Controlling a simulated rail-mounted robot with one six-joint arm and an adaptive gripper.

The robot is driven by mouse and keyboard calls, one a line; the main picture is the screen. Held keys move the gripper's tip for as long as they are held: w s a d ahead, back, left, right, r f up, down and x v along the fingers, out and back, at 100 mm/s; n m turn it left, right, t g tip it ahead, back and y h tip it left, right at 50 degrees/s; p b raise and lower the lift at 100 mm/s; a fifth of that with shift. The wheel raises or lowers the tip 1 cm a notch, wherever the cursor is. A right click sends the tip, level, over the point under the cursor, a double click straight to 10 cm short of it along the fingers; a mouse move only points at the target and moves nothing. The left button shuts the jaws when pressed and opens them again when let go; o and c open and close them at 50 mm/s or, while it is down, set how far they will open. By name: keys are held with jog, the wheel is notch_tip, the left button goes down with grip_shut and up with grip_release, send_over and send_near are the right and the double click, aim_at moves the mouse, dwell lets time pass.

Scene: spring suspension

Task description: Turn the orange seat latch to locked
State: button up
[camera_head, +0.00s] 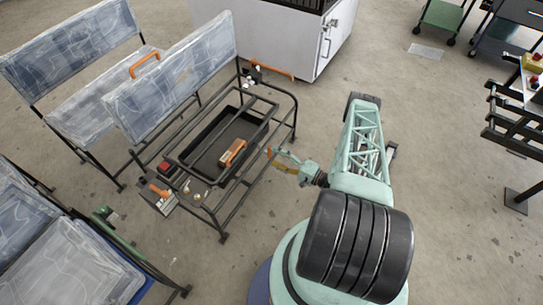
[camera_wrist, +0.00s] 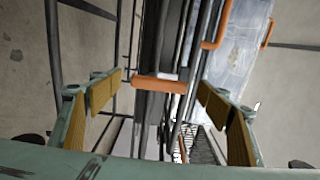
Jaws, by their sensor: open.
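Several orange parts show on the seat frame (camera_head: 290,118), and I cannot tell for sure which is the seat latch. One orange lever (camera_head: 270,70) juts out at the frame's far corner. An orange-handled part (camera_head: 160,190) sits at the near left corner, beside a small box. My gripper (camera_head: 279,160) is to the right of the frame, apart from it. In the wrist view my gripper (camera_wrist: 160,90) is open, its yellow-padded fingers spread wide. An orange bar (camera_wrist: 158,84) appears between them, ahead and not gripped; its distance is unclear.
A black tray (camera_head: 205,176) with an orange-and-tan item (camera_head: 233,152) lies inside the frame. A red button (camera_head: 164,167) is at its left. Clear-wrapped seat backs (camera_head: 175,80) stand behind. A white cabinet (camera_head: 300,40) is at the back. Bare floor (camera_head: 440,130) lies to the right.

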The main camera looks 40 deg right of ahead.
jog(key=v, duration=0.7)
jog(key=shift+s, duration=0.35)
jog(key=shift+d, duration=0.1)
jog(key=shift+r, duration=0.1)
dwell(0.5)
